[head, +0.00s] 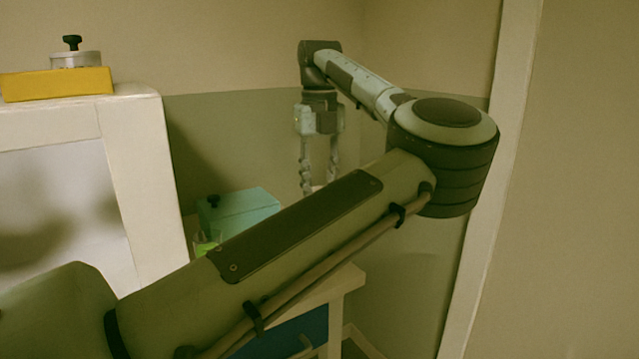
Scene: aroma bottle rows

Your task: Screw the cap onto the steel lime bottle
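A clear vessel with bright lime-green contents (205,243) stands on the low table, partly hidden behind my arm. I cannot tell whether it is the steel lime bottle. A small black knob-like piece (213,201) shows at the front left of a teal box (245,208); it may be a cap, but I cannot tell. My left gripper (319,188) points down to the right of the teal box, its two fingers apart. A small pale patch shows between the fingertips, too small to identify. My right gripper is out of view.
A white cabinet (140,160) stands at the left. On it, a yellow block (55,84) carries a pale, low jar with a black knob (76,58). The low wooden table's corner (345,280) shows below my arm. A pale vertical post (500,150) stands at the right.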

